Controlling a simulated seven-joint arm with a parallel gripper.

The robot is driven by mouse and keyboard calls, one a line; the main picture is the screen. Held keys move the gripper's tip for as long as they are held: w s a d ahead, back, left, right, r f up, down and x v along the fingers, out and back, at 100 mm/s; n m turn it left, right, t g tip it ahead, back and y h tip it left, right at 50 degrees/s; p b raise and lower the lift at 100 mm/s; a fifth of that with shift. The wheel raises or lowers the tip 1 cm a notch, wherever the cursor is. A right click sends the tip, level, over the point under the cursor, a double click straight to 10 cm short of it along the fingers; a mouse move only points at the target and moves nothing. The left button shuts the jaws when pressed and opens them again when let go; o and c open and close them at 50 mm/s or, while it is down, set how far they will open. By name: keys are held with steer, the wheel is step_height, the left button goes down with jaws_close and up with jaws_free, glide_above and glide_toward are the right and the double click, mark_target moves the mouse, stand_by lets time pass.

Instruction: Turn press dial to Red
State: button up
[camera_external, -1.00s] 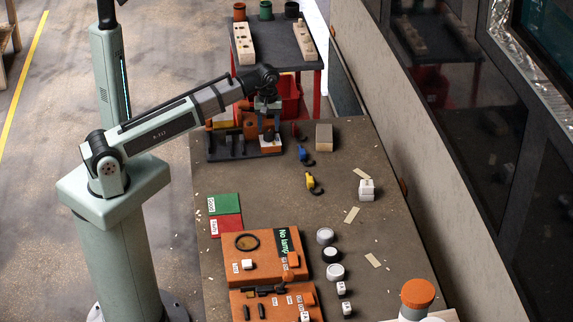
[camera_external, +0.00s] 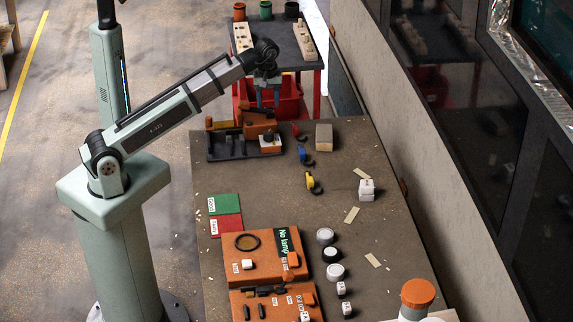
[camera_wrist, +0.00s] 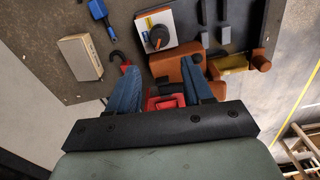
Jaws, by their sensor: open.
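The press (camera_external: 258,122) is an orange machine on a dark base at the far left end of the table. Beside it is a white and orange block with a dark round dial; the dial (camera_wrist: 158,37) shows near the top of the wrist view, and the block (camera_external: 270,144) in the external view. The colour at which the dial points is too small to tell. My gripper (camera_external: 268,98) is open and empty, raised above and beyond the dial. In the wrist view the blue fingers of my gripper (camera_wrist: 161,72) are spread, apart from the dial.
Red, blue (camera_external: 304,154) and yellow (camera_external: 313,183) hooked items and a wooden block (camera_external: 324,137) lie right of the press. A red bin (camera_external: 288,100) stands beyond the table end. Orange control boxes (camera_external: 262,258) sit at the near end. The table's middle is mostly clear.

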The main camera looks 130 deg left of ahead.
mark_target(269, 133)
step_height(269, 133, down, 14)
steer(key=m, duration=1.7)
steer(key=shift+r, duration=0.15)
stand_by(0.4)
steer(key=c, duration=0.8)
